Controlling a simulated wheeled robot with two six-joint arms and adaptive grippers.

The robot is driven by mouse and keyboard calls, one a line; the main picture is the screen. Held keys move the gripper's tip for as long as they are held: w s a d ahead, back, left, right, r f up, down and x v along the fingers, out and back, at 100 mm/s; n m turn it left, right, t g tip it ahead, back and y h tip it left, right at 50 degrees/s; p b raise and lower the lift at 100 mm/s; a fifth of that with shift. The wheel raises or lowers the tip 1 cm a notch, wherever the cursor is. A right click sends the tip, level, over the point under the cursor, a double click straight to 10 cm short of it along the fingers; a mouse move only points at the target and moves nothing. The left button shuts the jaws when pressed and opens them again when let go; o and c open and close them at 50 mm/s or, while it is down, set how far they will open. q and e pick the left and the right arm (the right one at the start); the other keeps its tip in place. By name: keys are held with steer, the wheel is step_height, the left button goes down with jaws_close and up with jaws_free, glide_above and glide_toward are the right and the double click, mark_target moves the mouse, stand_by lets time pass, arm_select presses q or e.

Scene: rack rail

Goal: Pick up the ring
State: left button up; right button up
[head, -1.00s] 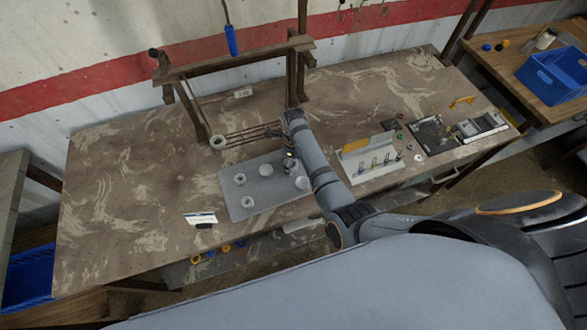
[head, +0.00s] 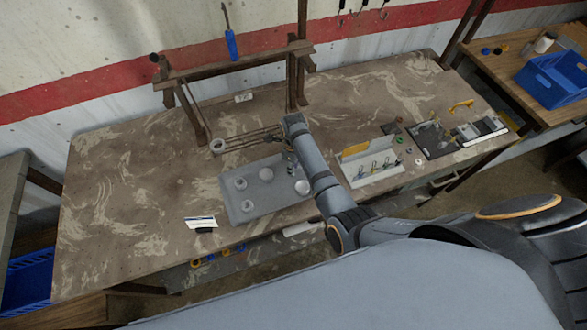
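A grey tray (head: 272,200) lies on the marbled table and carries several small pale round pieces. One piece (head: 240,184) is at its left, one (head: 248,206) at front left, one (head: 266,174) near the middle and one (head: 303,187) at the right. They are too small to tell for sure which is a ring. A pale ring-like piece (head: 217,147) also sits at the left end of a rail behind the tray. My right gripper (head: 291,166) is over the tray's back right, partly hidden by my arm; its fingers are too small to read. My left gripper is not in view.
A brown wooden rack frame (head: 235,62) stands behind the tray. A small white card (head: 200,222) lies left of the tray. The table's left part is clear.

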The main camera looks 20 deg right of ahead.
steer(key=o, duration=0.6)
steer(key=shift+c, duration=0.2)
steer(key=shift+w+r, duration=0.1)
